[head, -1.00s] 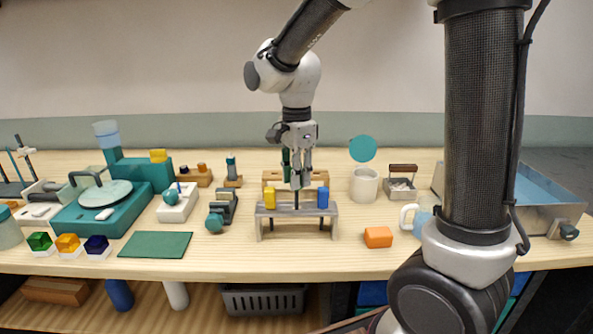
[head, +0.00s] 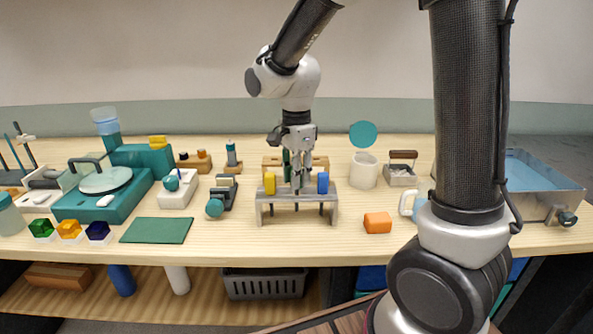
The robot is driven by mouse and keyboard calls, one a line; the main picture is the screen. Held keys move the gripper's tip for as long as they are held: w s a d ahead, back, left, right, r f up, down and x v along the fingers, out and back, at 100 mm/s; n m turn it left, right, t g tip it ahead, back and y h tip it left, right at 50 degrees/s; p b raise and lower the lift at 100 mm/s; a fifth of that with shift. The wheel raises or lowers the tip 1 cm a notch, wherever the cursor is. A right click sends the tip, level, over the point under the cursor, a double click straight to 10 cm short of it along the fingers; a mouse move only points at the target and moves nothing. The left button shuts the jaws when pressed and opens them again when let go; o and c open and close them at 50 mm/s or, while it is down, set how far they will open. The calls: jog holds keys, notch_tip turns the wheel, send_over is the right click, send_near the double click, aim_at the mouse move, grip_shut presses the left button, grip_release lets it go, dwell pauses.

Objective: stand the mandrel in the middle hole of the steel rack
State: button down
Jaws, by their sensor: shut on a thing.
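The steel rack (head: 262,207) stands on the bench in the middle of the head view. A yellow-handled tool (head: 270,183) stands at its left and a blue-handled tool (head: 323,182) at its right. My gripper (head: 297,187) points straight down over the middle of the rack, between the two handles. It is shut on the mandrel (head: 296,205), a thin dark rod that looks upright. The fingers hide most of it. Its lower part shows at the rack's middle, but I cannot tell how deep it sits in the hole.
A wooden rack (head: 320,162) with a dark green item stands close behind. An orange block (head: 377,223) lies right of the steel rack, and a white pot (head: 364,172) stands behind it. A green mat (head: 156,230) lies front left. The bench front before the rack is clear.

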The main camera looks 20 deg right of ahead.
jog(key=shift+f, duration=0.7)
jog(key=c, duration=1.1)
grip_release()
jog(key=shift+c, duration=0.2)
jog(key=shift+r, duration=0.1)
